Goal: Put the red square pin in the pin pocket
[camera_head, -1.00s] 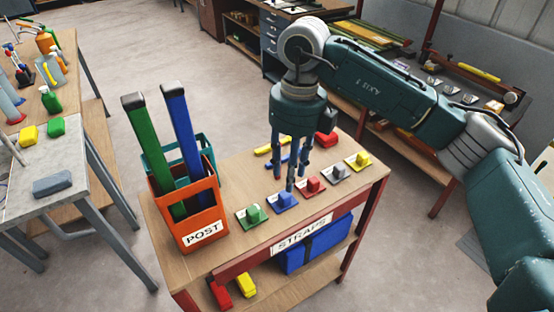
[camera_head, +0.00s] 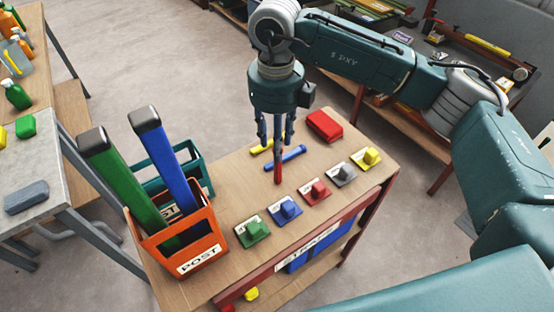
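My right gripper (camera_head: 276,136) points down over the far part of the small wooden table. Its fingers are closed around the upper end of a slim red pin (camera_head: 278,170), which hangs upright below them. Whether its lower tip touches the table is hard to tell. An orange box labelled POST (camera_head: 196,250) stands at the table's left, holding a green (camera_head: 112,178) and a blue (camera_head: 163,157) dark-capped post. A teal box (camera_head: 196,166) stands behind it, its label mostly hidden. I cannot tell which container is the pin pocket. My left gripper is out of view.
A blue bar (camera_head: 291,155) and a yellow bar (camera_head: 262,147) lie beside the pin. A red block (camera_head: 325,125) lies behind. Plates with green (camera_head: 253,230), blue (camera_head: 286,210), red (camera_head: 317,191), grey (camera_head: 344,174) and yellow (camera_head: 368,158) blocks line the front. A bench stands left.

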